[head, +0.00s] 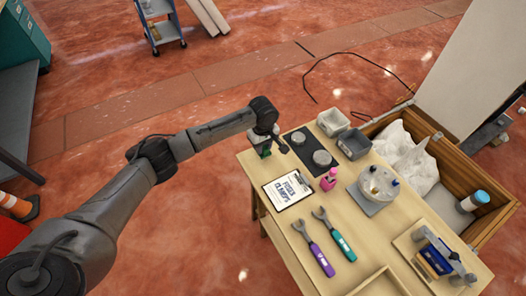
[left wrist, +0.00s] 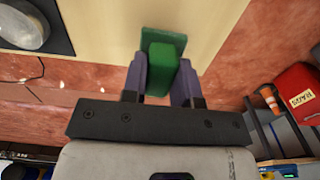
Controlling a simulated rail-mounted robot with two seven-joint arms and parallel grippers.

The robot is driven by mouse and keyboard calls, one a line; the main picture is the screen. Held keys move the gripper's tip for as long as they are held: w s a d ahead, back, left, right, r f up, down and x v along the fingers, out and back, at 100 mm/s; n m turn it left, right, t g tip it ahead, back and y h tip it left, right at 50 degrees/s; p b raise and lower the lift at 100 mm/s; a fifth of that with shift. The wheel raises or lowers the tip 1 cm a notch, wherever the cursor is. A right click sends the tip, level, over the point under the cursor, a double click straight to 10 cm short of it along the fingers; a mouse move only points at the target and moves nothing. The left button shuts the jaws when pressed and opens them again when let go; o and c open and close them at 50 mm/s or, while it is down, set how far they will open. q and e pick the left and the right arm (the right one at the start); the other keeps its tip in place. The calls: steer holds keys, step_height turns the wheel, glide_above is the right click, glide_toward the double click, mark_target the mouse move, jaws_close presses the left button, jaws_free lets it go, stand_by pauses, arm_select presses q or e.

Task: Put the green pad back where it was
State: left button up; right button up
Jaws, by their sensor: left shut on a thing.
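The green pad (left wrist: 165,48) shows in the left wrist view as a green block with a flatter green plate behind it. My left gripper (left wrist: 160,82) is shut on it, with one purple-grey finger on each side. In the head view the left gripper (head: 267,143) is at the far left corner of the wooden table (head: 290,232). Only a small part of the green pad (head: 265,153) shows there, under the gripper. I cannot tell whether the pad touches the table top. My right gripper is not in view.
A wooden crate (head: 452,163) adjoins the table.

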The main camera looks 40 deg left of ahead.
arm_select(q)
step_height(320, 180, down, 3)
steer(key=shift+f+b, duration=0.1)
steer(key=shift+b, duration=0.4)
steer(key=o, duration=0.8)
steer(key=shift+o, duration=0.2)
steer(key=shift+r, duration=0.3)
step_height(320, 180, up, 12)
steer(key=p, duration=0.3)
steer(key=shift+f+p, duration=0.15)
steer(key=shift+p, duration=0.25)
